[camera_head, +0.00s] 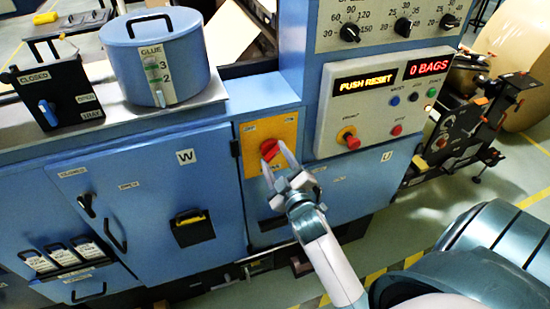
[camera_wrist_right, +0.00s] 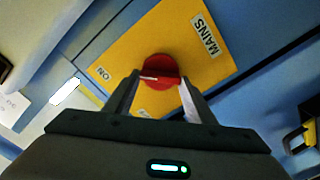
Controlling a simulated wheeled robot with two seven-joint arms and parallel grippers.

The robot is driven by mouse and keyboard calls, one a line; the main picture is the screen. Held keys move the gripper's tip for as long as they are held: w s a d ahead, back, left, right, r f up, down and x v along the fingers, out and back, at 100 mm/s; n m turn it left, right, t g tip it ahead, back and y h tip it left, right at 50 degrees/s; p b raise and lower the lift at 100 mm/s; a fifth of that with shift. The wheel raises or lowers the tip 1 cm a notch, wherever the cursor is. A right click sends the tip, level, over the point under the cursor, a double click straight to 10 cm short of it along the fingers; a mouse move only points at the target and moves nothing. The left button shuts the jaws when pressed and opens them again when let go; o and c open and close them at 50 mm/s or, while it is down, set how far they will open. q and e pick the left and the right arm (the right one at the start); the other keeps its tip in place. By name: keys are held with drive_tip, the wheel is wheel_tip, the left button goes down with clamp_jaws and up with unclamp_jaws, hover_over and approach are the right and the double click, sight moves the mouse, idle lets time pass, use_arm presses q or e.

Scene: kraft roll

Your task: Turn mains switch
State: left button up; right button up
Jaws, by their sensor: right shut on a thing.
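The mains switch is a round red knob (camera_head: 268,149) on a yellow plate (camera_head: 287,130) on the blue machine front. In the right wrist view the red knob (camera_wrist_right: 158,72) shows a white line lying nearly level, and the yellow plate (camera_wrist_right: 115,48) carries the labels MAINS and ON. My right gripper (camera_head: 272,156) reaches up from the lower right and is shut on the knob, one finger on each side. In the right wrist view the fingers (camera_wrist_right: 158,85) flank the knob's near part. My left gripper is not in view.
A control panel (camera_head: 365,105) right of the switch shows PUSH RESET and 0 BAGS, with a red emergency button (camera_head: 348,138). A blue glue pot (camera_head: 158,52) stands on the ledge. Cabinet door W (camera_head: 150,190) is left. A large kraft roll (camera_head: 520,65) is at the right.

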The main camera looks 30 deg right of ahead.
drive_tip(key=o, duration=1)
drive_tip(key=shift+o, duration=0.2)
drive_tip(key=shift+s, duration=0.1)
drive_tip(key=shift+s+a+f, duration=0.15)
drive_tip(key=shift+s, duration=0.3)
drive_tip(key=b+v, duration=0.5)
drive_tip(key=v, duration=1.1)
drive_tip(key=shift+s+b, duration=0.2)
drive_tip(key=shift+b, duration=0.2)
